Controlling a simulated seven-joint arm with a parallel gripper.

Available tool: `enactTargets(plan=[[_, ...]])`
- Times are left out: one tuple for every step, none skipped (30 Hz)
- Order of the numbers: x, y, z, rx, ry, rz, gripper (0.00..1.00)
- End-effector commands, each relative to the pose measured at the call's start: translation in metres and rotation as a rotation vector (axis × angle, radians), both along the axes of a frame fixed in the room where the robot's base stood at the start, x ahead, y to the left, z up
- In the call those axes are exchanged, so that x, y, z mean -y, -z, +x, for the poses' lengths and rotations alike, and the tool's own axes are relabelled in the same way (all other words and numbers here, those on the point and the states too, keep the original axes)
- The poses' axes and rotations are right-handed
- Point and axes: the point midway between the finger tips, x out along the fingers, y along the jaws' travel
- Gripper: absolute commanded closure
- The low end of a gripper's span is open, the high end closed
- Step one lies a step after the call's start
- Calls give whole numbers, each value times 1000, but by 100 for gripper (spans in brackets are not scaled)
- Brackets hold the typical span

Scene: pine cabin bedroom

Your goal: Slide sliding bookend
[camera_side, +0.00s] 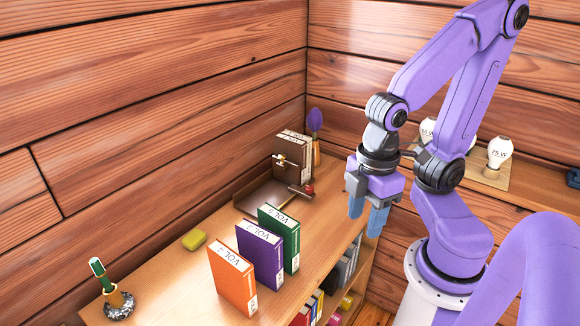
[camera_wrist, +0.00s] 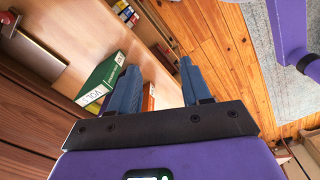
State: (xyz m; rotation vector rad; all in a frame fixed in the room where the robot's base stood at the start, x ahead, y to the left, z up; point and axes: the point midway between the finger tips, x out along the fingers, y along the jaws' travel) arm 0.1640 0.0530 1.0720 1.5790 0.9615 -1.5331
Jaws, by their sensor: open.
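A dark brown book rack (camera_side: 262,197) lies on the shelf top near the back corner. An upright brown block or pair of volumes (camera_side: 291,150) with brass-coloured fittings stands at its far end; I cannot tell which part is the sliding bookend. A small dark red-tipped piece (camera_side: 308,190) sits at the rack's right edge. My gripper (camera_side: 366,216) is open and empty, its blue fingers pointing down, to the right of the rack and apart from it. The wrist view shows the spread fingers (camera_wrist: 158,72) with the rack (camera_wrist: 32,58) off to the upper left.
Green (camera_side: 280,238), purple (camera_side: 260,256) and orange (camera_side: 232,277) volumes stand upright in front of the rack. A yellow block (camera_side: 194,239) and a green-handled item on a round base (camera_side: 117,300) lie left.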

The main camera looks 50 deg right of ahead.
Motion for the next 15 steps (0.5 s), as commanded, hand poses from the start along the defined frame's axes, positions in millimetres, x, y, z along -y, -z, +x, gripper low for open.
enactTargets(plan=[[-1, -1, 3, 3, 17, 0, 52], [-2, -2, 6, 5, 35, -1, 52], [-4, -3, 12, 10, 72, -3, 52], [-5, -4, 19, 14, 107, -4, 52], [-7, -6, 26, 20, 151, -5, 52], [-9, -8, 38, 30, 219, -8, 52], [-11, -10, 49, 37, 278, -10, 52], [-12, -12, 60, 48, 342, -12, 52], [-12, -15, 76, 60, 429, -15, 52], [-12, -17, 88, 70, 497, -17, 52], [-12, -19, 100, 81, 563, -18, 52], [-10, -21, 116, 94, 652, -20, 52], [-8, -23, 129, 105, 717, -22, 52], [-5, -24, 141, 116, 784, -24, 52], [-1, -27, 157, 131, 871, -25, 52]])
